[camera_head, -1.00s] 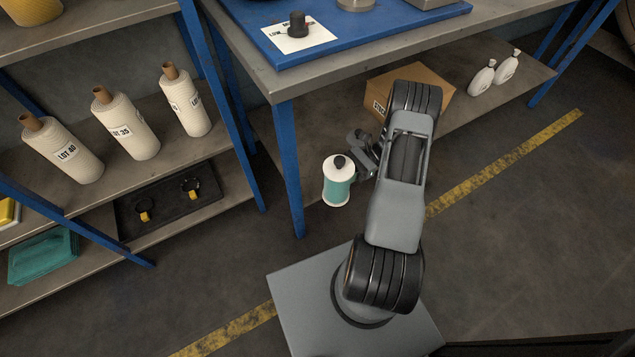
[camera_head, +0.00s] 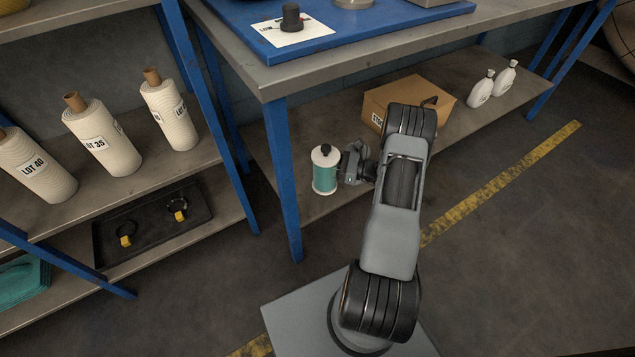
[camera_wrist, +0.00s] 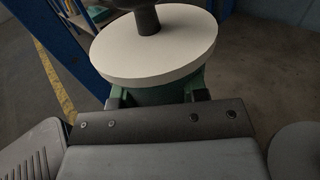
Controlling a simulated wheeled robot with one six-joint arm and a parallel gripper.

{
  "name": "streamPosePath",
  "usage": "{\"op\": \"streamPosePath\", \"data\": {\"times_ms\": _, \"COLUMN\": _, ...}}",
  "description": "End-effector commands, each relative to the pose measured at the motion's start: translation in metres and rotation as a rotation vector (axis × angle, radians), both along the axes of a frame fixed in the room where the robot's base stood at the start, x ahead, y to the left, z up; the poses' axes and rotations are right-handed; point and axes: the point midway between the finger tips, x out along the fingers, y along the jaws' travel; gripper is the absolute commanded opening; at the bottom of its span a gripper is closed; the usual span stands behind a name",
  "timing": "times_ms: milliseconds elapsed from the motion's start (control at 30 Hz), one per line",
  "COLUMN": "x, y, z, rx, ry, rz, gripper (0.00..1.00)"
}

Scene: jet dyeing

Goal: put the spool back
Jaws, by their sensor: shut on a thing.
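The spool (camera_head: 325,173) has white end discs, teal thread and a dark knob on top. It is upright in the head view, in front of the workbench's lower shelf. My gripper (camera_head: 340,170) is shut on it from the right side. In the wrist view the spool's white top disc (camera_wrist: 155,50) and dark stem fill the upper middle, with the green body below between my fingers (camera_wrist: 158,95). Whether its base touches the shelf behind it cannot be told.
The workbench's lower shelf (camera_head: 335,205) holds a cardboard box (camera_head: 400,98) and two white bottles (camera_head: 493,85). A blue bench leg (camera_head: 283,180) stands just left of the spool. A rack on the left holds yarn cones (camera_head: 103,140) and a black tray (camera_head: 150,222).

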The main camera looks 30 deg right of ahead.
Motion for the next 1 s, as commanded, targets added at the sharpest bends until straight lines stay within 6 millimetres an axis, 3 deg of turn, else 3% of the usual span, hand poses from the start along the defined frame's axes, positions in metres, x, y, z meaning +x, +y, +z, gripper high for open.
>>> {"op": "streamPosePath", "data": {"times_ms": 33, "x": 0.003, "y": 0.007, "z": -0.013, "rx": 0.001, "ry": 0.002, "rz": 0.002, "gripper": 0.11}}
{"op": "streamPosePath", "data": {"times_ms": 233, "x": 0.013, "y": 0.022, "z": -0.032, "rx": 0.000, "ry": 0.000, "rz": 0.003, "gripper": 0.11}}
{"op": "streamPosePath", "data": {"times_ms": 533, "x": 0.017, "y": 0.031, "z": -0.043, "rx": 0.000, "ry": 0.000, "rz": 0.005, "gripper": 0.11}}
{"op": "streamPosePath", "data": {"times_ms": 767, "x": 0.019, "y": 0.034, "z": -0.074, "rx": 0.001, "ry": 0.001, "rz": 0.004, "gripper": 0.11}}
{"op": "streamPosePath", "data": {"times_ms": 1000, "x": 0.019, "y": 0.034, "z": -0.075, "rx": 0.000, "ry": 0.000, "rz": 0.004, "gripper": 0.11}}
